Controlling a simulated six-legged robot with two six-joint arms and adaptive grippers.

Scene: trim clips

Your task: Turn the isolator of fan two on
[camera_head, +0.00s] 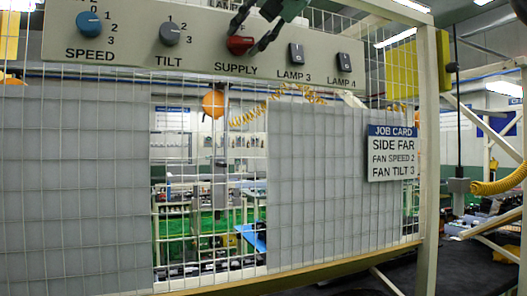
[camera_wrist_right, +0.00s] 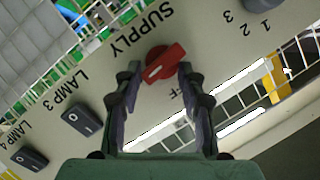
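The red supply knob (camera_head: 239,45) sits in the middle of a beige panel (camera_head: 205,63) at the top of the head view. It also shows in the right wrist view (camera_wrist_right: 164,63), tilted by the camera angle, with lettering ending in "FF" beside it. My right gripper (camera_head: 249,34) is open at the knob. In the right wrist view its two fingertips (camera_wrist_right: 160,72) stand on either side of the knob; whether they touch it I cannot tell. No "fan two" label is readable. My left gripper is out of view.
The panel also holds a blue speed knob (camera_head: 88,24), a grey tilt knob (camera_head: 170,33), and the lamp 3 (camera_head: 296,54) and lamp 4 (camera_head: 344,62) switches. Below are wire mesh, grey boards and a job card (camera_head: 392,153) reading side far, fan speed 2, fan tilt 3.

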